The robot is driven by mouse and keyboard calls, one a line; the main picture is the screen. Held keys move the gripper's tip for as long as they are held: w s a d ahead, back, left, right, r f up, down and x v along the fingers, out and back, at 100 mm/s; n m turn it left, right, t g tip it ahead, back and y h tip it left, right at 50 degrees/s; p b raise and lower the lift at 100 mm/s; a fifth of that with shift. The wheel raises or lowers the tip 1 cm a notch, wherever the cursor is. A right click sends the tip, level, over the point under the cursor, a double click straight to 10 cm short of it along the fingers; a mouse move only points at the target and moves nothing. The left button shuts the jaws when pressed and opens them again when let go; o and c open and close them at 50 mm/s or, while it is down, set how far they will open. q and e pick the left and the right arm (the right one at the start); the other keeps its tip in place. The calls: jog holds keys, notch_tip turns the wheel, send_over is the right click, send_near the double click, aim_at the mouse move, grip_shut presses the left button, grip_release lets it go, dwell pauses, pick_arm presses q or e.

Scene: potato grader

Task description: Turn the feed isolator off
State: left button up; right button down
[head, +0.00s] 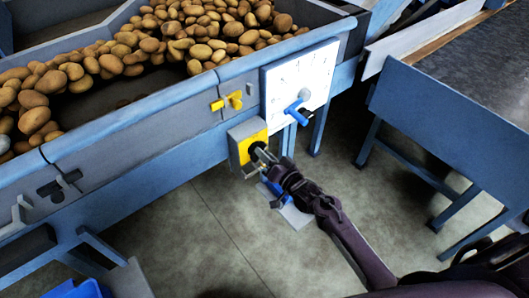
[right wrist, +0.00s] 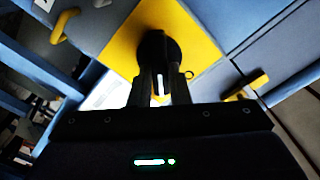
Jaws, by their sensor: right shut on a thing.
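The feed isolator is a grey box with a yellow face plate (head: 248,147) on the front of the grader. Its yellow plate (right wrist: 122,42) fills the top of the right wrist view, with a round black knob (right wrist: 158,47) in its middle. My right gripper (head: 263,160) reaches up to the isolator from the lower right. In the right wrist view its two fingers (right wrist: 161,80) are shut on the knob's handle, one on each side. A pale strip shows between the fingers. The fingers partly hide the handle, and I cannot read its position. My left gripper is not in view.
A white dial panel (head: 300,80) with a blue handle (head: 297,114) is just right of and above the isolator. A yellow handle (head: 234,100) sits above it. Potatoes (head: 110,55) fill the hopper. A blue table (head: 455,125) stands right, with open floor between.

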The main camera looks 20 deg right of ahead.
jog(key=shift+d+f+m+p, duration=0.15)
jog(key=shift+m+p, duration=0.65)
jog(key=shift+m, duration=1.65)
jog(key=shift+a+f+m+p, duration=0.1)
jog(key=shift+m+p, duration=0.65)
jog(key=shift+m, duration=1.7)
jog(key=c, duration=1.4)
grip_release()
jog(key=shift+d, duration=0.1)
jog(key=shift+o, duration=0.2)
jog(key=v, duration=0.7)
jog(key=shift+s, duration=0.35)
jog(key=shift+d, duration=0.1)
